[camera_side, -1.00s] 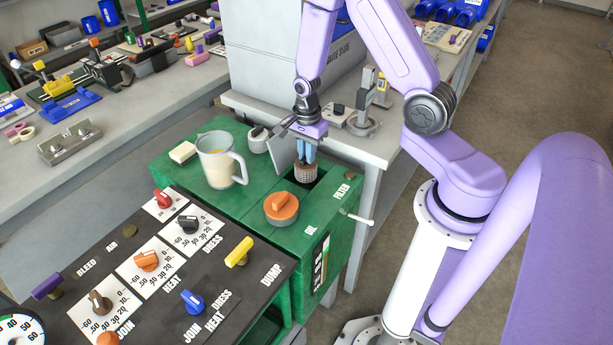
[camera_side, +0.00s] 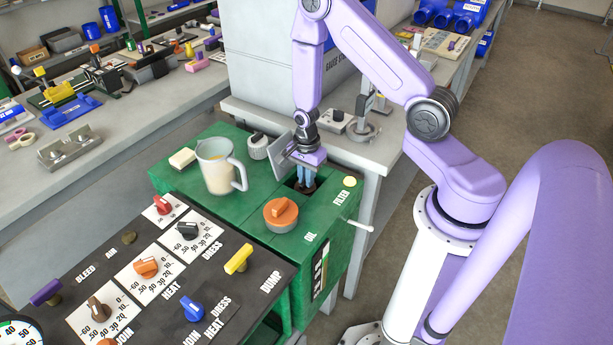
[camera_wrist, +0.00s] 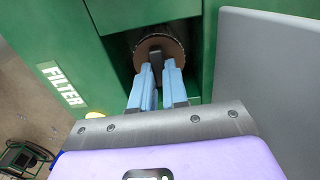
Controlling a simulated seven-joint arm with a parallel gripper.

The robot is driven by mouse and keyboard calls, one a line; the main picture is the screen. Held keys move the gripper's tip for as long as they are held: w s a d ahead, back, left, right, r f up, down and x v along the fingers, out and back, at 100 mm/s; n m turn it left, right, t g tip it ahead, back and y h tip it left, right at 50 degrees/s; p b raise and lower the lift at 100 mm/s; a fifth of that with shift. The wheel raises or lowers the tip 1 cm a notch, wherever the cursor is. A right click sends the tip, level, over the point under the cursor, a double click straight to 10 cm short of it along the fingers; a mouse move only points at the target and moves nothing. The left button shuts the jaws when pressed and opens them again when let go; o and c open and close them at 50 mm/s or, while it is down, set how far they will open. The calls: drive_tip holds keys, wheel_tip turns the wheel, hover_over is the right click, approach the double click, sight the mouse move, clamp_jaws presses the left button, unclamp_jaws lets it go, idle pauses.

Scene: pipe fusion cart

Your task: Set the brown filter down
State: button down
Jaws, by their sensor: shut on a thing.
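The brown filter (camera_wrist: 158,46) is down inside the square opening of the green cabinet (camera_side: 261,190), by the word FILTER. In the wrist view its round brown top shows, with a dark upright grip in the middle. In the side view only a little of the filter (camera_side: 305,188) shows at the opening; its lower part is hidden. My gripper (camera_wrist: 158,70) is shut on that grip with its pale blue fingers. In the side view my gripper (camera_side: 306,178) points straight down into the opening. Whether the filter rests on the bottom cannot be seen.
A raised grey lid (camera_side: 283,154) stands close beside my gripper; it also fills the right of the wrist view (camera_wrist: 270,75). An orange-knobbed oil cap (camera_side: 281,213) is in front. A clear jug (camera_side: 217,168) stands to the left. A yellow disc (camera_side: 350,181) is by the FILTER label.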

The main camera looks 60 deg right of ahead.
drive_tip(key=shift+f, duration=0.15)
drive_tip(key=c, duration=1.1)
unclamp_jaws()
drive_tip(key=shift+c, duration=0.2)
wheel_tip(320, 180, up, 17)
drive_tip(key=s+a+r+n, duration=0.4)
drive_tip(key=s+a+n, duration=0.2)
drive_tip(key=s+n, duration=0.4)
drive_tip(key=s+a+r+n, duration=0.5)
drive_tip(key=s+n, duration=0.6)
drive_tip(key=n, duration=0.8)
drive_tip(key=shift+s+a, duration=0.2)
drive_tip(key=shift+a, duration=0.85)
drive_tip(key=shift+o, duration=0.5)
drive_tip(key=shift+s+d+r+n, duration=0.1)
drive_tip(key=shift+s+r+n, duration=0.05)
drive_tip(key=shift+s+n, duration=0.6)
